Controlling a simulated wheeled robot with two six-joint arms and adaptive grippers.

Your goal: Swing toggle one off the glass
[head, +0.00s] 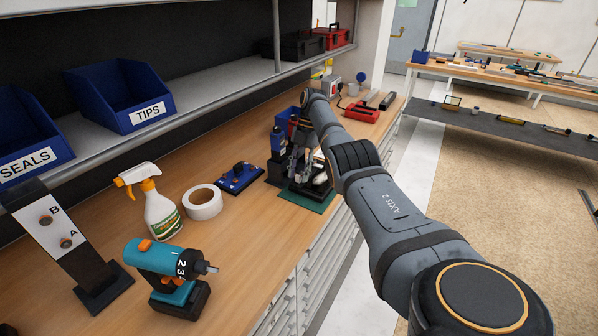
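A dark fixture stands on a green mat (318,206) at the bench's front edge, near the middle of the head view. Small grey metal parts show on the fixture, but I cannot make out toggle one or the glass. My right arm reaches in from the lower right and bends down over the fixture. My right gripper (304,163) is small and dark in front of the fixture's parts. I cannot tell whether its fingers are open or touching anything. My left gripper is not in view.
Left of the fixture are a blue-based pad tool (240,179), a white tape roll (203,203), a spray bottle (161,213) and a teal drill (168,268). A red case (360,112) lies behind. A shelf with blue bins (120,92) overhangs the bench.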

